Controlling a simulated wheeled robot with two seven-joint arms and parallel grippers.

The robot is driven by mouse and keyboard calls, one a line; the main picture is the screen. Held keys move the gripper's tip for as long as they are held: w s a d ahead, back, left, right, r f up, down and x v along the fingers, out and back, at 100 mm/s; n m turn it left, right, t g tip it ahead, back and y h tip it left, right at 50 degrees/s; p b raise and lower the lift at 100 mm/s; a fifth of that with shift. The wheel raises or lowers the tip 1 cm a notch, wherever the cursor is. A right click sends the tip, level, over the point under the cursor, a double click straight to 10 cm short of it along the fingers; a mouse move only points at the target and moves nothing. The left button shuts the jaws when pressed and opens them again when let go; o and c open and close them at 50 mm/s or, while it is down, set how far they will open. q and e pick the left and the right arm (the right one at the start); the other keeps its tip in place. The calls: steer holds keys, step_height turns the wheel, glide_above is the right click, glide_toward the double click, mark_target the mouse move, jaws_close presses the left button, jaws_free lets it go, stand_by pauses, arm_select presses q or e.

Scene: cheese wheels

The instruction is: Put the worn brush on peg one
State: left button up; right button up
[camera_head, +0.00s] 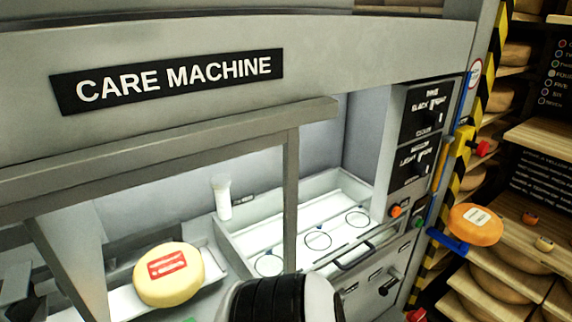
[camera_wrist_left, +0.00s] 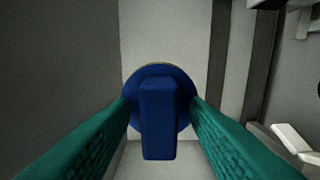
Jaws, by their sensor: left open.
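In the left wrist view a blue brush (camera_wrist_left: 158,115) with a round head and a blocky handle is straight ahead, close to the camera. It stands out against a pale panel. The green fingers of my left gripper (camera_wrist_left: 160,130) are apart, one on each side of the handle. I cannot tell whether they touch it. How worn the brush is, and its bristles, are hidden. No numbered peg can be made out. In the head view neither gripper shows; a dark, ribbed part of my arm fills the bottom middle.
The care machine (camera_head: 200,40) fills the head view. Inside are a yellow cheese (camera_head: 168,274) with a red label, a white cylinder (camera_head: 222,197) and a tray (camera_head: 245,243) with three circles. At right are an orange cheese (camera_head: 462,232), a blue bar (camera_head: 448,242) and wooden shelves (camera_head: 545,132).

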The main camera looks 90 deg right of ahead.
arm_select(q)
steer(key=shift+r, duration=0.1)
stand_by(0.5)
steer(key=shift+c, duration=0.3)
jaws_close()
